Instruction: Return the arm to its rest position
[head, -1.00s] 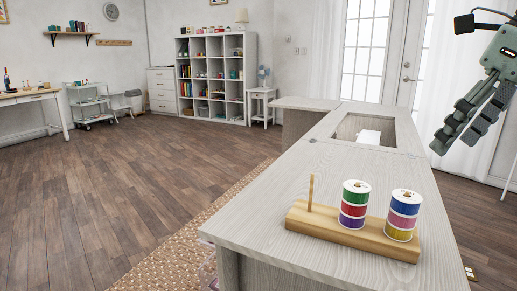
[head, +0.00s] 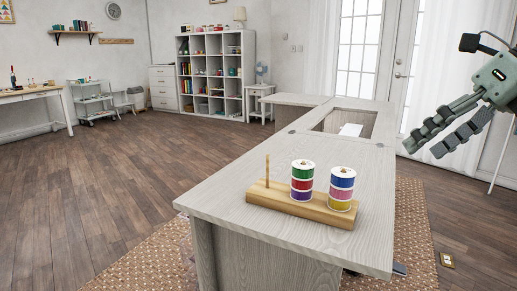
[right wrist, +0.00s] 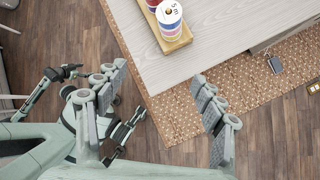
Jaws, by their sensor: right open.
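My right gripper (head: 424,147) hangs in the air at the right of the head view, with its two fingers apart and nothing between them. The right wrist view shows its open fingers (right wrist: 158,76) over the floor and rug beside the cabinet's corner. It is clear of the cabinet top (head: 250,165) and the spools. In the right wrist view, green-grey and black parts at the left seem to be my left gripper (right wrist: 105,100), partly hidden behind the right one. I cannot tell its state. It does not show in the head view.
A wooden spool rack (head: 272,200) on the cabinet top holds two stacks of spools (head: 302,182) (head: 342,188) and one bare peg (head: 267,170). The cabinet has a rectangular opening (head: 348,122). A woven rug (head: 150,262) lies beneath. Curtained doors (head: 405,60) stand behind the right gripper.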

